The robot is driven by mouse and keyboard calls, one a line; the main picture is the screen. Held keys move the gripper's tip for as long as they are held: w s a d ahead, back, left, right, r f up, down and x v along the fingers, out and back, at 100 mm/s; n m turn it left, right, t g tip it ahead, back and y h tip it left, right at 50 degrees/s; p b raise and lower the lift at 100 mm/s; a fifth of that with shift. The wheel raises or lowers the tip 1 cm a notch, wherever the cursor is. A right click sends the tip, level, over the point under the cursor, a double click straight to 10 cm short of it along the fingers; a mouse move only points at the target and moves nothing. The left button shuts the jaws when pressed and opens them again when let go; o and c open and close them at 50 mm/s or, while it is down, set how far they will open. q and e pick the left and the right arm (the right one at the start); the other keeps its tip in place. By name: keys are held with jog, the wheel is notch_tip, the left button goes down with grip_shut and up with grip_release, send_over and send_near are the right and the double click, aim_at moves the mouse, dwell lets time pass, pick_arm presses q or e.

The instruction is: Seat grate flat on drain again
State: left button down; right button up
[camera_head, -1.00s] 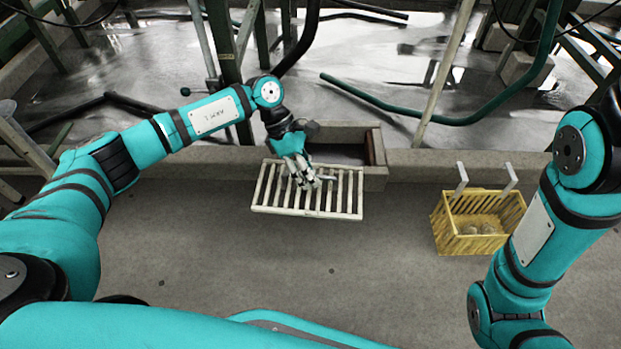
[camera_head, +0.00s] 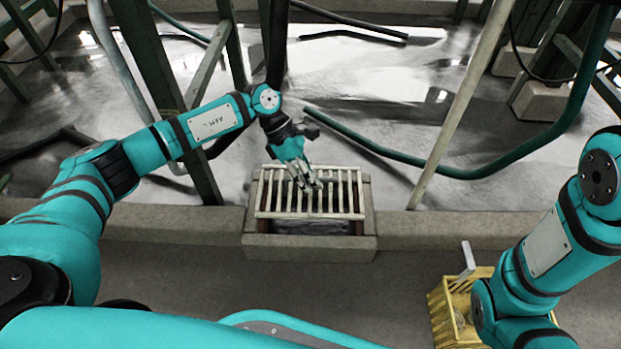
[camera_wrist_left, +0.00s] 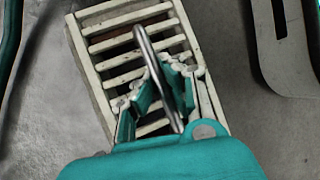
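The pale slatted grate (camera_head: 310,215) is over the drain (camera_head: 310,247), a stone-walled box at the ledge. Its front rail lies short of the drain's front wall, and a strip of dark opening shows there. I cannot tell whether the grate touches the rim or hangs just above it. My left gripper (camera_head: 306,184) is at the middle of the grate, its fingers closed around the metal handle. In the left wrist view the fingers (camera_wrist_left: 155,88) are on both sides of the handle, with the grate (camera_wrist_left: 108,30) slats beyond. My right gripper is out of view.
A green hose (camera_head: 480,172) and a leaning pole (camera_head: 455,115) are beyond the ledge. Wooden posts stand at the upper left.

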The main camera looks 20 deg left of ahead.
pick_arm(q)
notch_tip(320, 180, down, 6)
jog(key=b, duration=0.5)
jog(key=shift+f, duration=0.6)
dwell(0.5)
jog(key=c, duration=1.4)
grip_release()
